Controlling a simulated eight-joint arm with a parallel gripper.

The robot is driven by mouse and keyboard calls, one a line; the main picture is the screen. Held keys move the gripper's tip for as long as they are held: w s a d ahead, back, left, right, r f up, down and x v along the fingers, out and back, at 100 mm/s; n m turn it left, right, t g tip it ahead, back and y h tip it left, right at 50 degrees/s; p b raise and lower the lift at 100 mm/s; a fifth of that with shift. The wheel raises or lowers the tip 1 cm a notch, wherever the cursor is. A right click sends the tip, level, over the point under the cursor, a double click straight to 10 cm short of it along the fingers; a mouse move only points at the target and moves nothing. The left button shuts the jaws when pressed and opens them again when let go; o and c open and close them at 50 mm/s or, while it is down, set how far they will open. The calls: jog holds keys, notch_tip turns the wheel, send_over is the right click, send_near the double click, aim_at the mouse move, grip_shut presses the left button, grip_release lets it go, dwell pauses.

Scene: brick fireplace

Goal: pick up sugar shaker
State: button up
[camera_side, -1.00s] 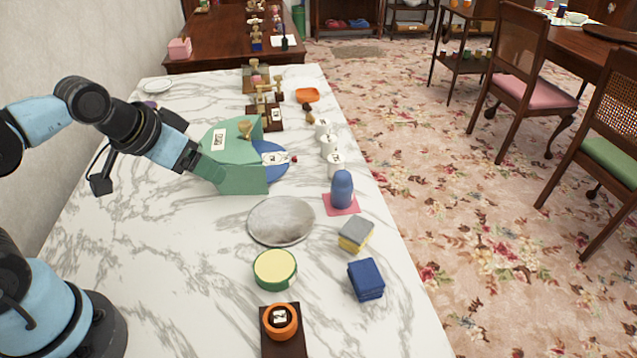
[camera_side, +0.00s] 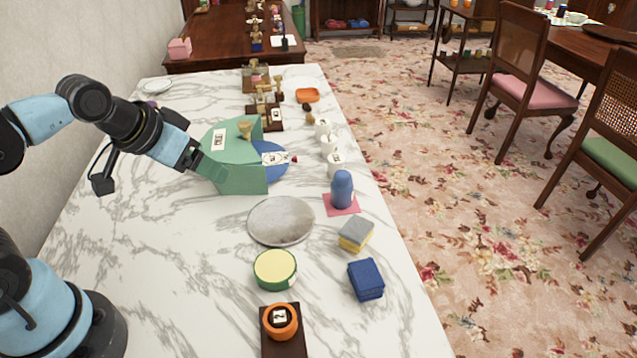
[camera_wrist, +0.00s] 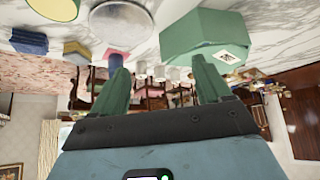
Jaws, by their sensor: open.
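A blue, round-topped container (camera_side: 342,188) stands upright on a pink mat (camera_side: 353,207) near the table's right edge. It looks most like the sugar shaker, though I cannot read a label. In the wrist view, which is upside down, the pink mat (camera_wrist: 114,52) shows behind the left finger, and the container is mostly hidden. My gripper (camera_side: 212,168) has green fingers and is left of the container, well apart from it, beside a green box. In the wrist view my gripper (camera_wrist: 163,85) is open, with nothing held between its fingers.
The green box (camera_side: 240,178) with a label blends with my fingers in the side view. A blue plate (camera_side: 277,172) lies beside it. White mugs (camera_side: 335,166), a grey disc (camera_side: 281,222), a sponge (camera_side: 356,235) and folded blue cloths (camera_side: 366,280) stand around. The table's left front is clear.

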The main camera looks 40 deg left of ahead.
jog(key=w+d+r+n+g+h, duration=0.1)
jog(key=w+d+n+h, duration=0.4)
jog(key=w+d+n, duration=0.45)
jog(key=n+h, duration=0.6)
jog(key=n, duration=0.6)
send_over(337, 173)
jog(key=f, duration=0.3)
jog(key=shift+s+a+g, duration=0.25)
jog(key=shift+s+g, duration=0.15)
jog(key=shift+w+d+f+n+h, duration=0.15)
jog(key=shift+w+f+n+h, duration=0.15)
jog(key=shift+h, duration=0.3)
jog(key=shift+f, duration=2.45)
notch_tip(337, 173, down, 2)
jog(key=shift+d+f, duration=0.1)
jog(key=shift+f, duration=0.05)
jog(key=shift+x, duration=1.4)
